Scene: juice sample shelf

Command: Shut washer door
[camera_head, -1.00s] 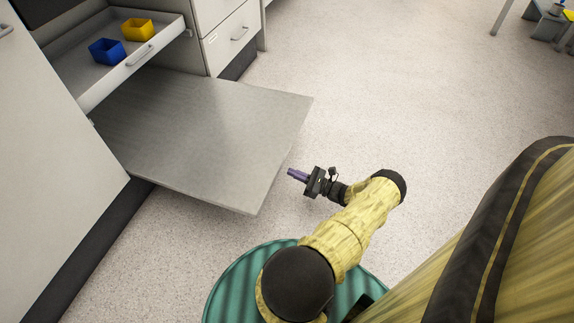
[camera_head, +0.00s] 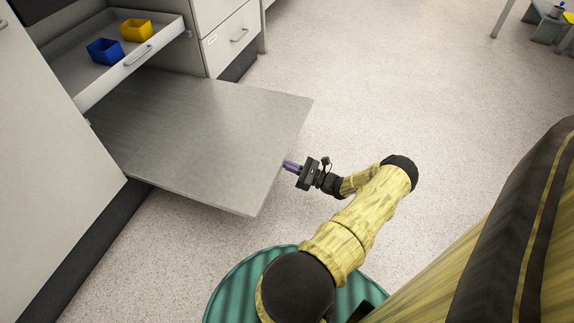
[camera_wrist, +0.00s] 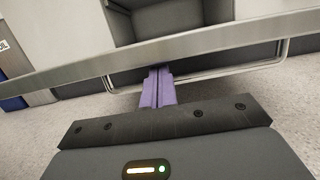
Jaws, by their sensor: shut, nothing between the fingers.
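The washer door (camera_head: 200,135) is a flat grey panel. It is swung down and open, lying nearly level out over the floor from the front of the cabinet. My gripper (camera_head: 288,165) has purple fingers and is shut with nothing in it. It is at the door's outer edge, on the right side in the head view. In the wrist view the fingers (camera_wrist: 158,72) point at the door's edge (camera_wrist: 80,75), which runs across as a grey band. I cannot tell whether the fingertips touch it or are under it.
A pulled-out drawer (camera_head: 128,70) above the door's inner part holds a blue bin (camera_head: 105,52) and a yellow bin (camera_head: 137,30). A white cabinet front (camera_head: 50,150) stands at the left.

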